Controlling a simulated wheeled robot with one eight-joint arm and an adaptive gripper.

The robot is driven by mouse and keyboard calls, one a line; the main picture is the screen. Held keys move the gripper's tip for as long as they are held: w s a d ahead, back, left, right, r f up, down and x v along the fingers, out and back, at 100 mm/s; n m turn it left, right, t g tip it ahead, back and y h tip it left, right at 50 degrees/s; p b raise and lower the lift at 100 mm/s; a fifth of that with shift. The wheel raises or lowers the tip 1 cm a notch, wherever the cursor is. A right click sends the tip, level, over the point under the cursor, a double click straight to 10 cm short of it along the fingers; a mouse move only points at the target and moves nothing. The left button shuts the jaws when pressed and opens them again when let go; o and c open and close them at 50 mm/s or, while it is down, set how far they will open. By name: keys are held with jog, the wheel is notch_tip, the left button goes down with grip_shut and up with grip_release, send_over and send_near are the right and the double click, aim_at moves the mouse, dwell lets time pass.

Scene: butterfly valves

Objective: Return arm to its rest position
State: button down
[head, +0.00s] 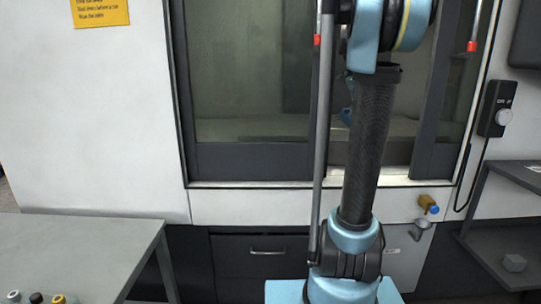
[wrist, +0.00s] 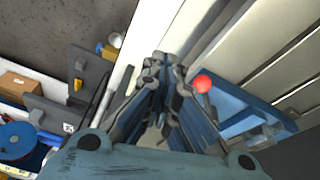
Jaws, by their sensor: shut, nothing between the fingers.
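My gripper (wrist: 163,62) shows in the wrist view with its two dark fingers brought together at the tips and nothing between them. It is not clearly visible in the head view. My blue and dark arm (head: 369,140) stands nearly upright in the head view, in front of the glazed machine door, and runs out of the top edge. A red knob (wrist: 203,83) lies just right of the fingers in the wrist view; I cannot tell whether it is close to them or further off.
A grey table (head: 85,245) stands at the lower left with several small bottles at its corner. Dark shelves (head: 505,235) stand at the right. In the wrist view, a cardboard box (wrist: 20,84) and blue reel (wrist: 15,140) are at the left.

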jog(key=s+a+f+n+y, duration=0.1)
jog(key=s+a+f+n, duration=0.4)
jog(key=s+f, duration=0.4)
jog(key=s+a+f+n+t+y, duration=0.1)
jog(key=s+a+f+n, duration=0.4)
jog(key=s+f, duration=0.5)
jog(key=s+a+f+n+t+y, duration=0.1)
jog(key=s+a+f+n, duration=0.4)
jog(key=s+f, duration=0.5)
jog(key=shift+s+a+f, duration=0.25)
jog(key=shift+a+f, duration=0.5)
jog(key=shift+a, duration=0.1)
